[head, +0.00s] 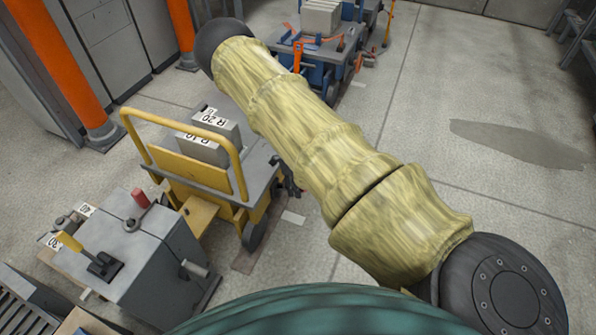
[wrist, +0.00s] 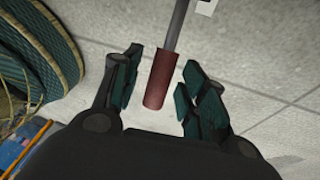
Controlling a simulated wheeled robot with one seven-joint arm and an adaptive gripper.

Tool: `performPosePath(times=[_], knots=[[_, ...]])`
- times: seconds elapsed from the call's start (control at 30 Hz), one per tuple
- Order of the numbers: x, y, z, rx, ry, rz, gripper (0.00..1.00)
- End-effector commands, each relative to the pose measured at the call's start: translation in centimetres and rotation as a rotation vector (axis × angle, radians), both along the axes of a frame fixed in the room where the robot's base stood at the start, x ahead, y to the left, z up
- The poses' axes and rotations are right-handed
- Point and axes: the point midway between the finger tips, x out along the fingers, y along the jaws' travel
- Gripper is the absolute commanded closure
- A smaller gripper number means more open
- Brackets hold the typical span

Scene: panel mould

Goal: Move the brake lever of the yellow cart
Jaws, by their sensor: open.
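The yellow cart (head: 187,170) stands left of centre in the head view, with a yellow push rail and grey blocks on its deck. My arm crosses in front of its right side, and I cannot make out its brake lever there. In the wrist view, a lever with a dark red grip (wrist: 160,80) on a grey rod runs between the fingers of my gripper (wrist: 162,60). The fingers are open on either side of the grip, with visible gaps. The lever's base is out of that view. My gripper does not show in the head view.
A grey box (head: 150,250) with a yellow-handled lever (head: 72,242) and a red knob (head: 140,196) stands front left. A blue cart (head: 315,65) with grey blocks stands behind. Orange posts (head: 60,60) rise at left.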

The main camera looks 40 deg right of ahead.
Motion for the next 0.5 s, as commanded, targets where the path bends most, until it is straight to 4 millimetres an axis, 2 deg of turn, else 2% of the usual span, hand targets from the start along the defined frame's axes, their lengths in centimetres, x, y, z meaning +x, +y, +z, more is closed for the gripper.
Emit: performPosePath(times=[0.5], knots=[[3.0,-0.1,8.3,0.0,-0.001,0.0,0.57]])
